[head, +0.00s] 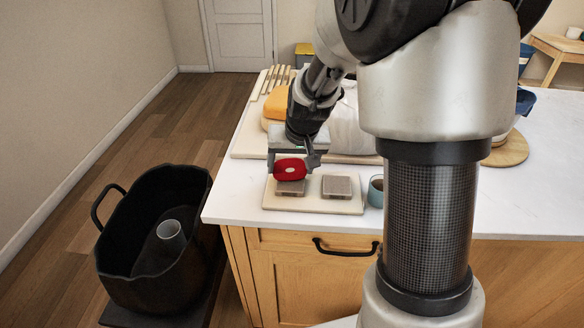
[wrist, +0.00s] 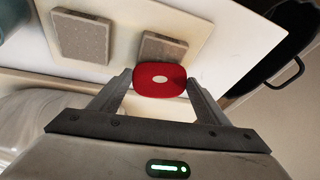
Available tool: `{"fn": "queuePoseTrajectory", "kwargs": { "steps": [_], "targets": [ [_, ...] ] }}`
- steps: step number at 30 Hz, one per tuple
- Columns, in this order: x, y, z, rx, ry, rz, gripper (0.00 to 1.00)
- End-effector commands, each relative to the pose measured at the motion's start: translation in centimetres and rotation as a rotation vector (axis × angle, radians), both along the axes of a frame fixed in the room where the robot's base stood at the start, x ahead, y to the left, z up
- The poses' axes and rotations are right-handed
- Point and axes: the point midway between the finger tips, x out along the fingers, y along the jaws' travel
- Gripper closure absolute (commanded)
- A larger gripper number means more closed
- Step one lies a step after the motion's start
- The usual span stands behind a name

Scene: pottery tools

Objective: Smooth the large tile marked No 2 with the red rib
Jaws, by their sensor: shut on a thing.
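My gripper (head: 293,160) is shut on the red rib (head: 289,169), a rounded red piece with a pale spot in its middle. In the wrist view the rib (wrist: 160,80) spans between the two fingertips. Two grey-brown square tiles lie on a pale board (head: 314,206). The left tile (head: 291,190) is partly hidden behind the rib; the right tile (head: 337,187) is uncovered. In the wrist view the left tile (wrist: 158,47) shows just beyond the rib, the right one (wrist: 82,38) farther left. I cannot read a number on either, nor tell whether the rib touches the left tile.
A blue-grey cup (head: 376,192) stands right of the board. Behind my gripper a larger board (head: 246,146) holds wooden tools and an orange item (head: 277,102). A black tub (head: 150,275) stands left of the counter. The white counter (head: 232,196) is bare at its left corner.

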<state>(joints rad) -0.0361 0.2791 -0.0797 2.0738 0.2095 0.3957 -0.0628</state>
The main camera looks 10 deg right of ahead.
Motion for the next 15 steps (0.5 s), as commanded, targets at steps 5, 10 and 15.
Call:
{"fn": "queuePoseTrajectory", "kwargs": {
  "steps": [5,10,15],
  "targets": [
    [0.5,0.0,-0.1,0.000,0.001,0.000,0.48],
    [1.4,-0.1,-0.3,0.000,0.001,0.000,0.48],
    [1.8,-0.1,-0.4,0.000,0.002,0.000,0.48]
  ]
}}
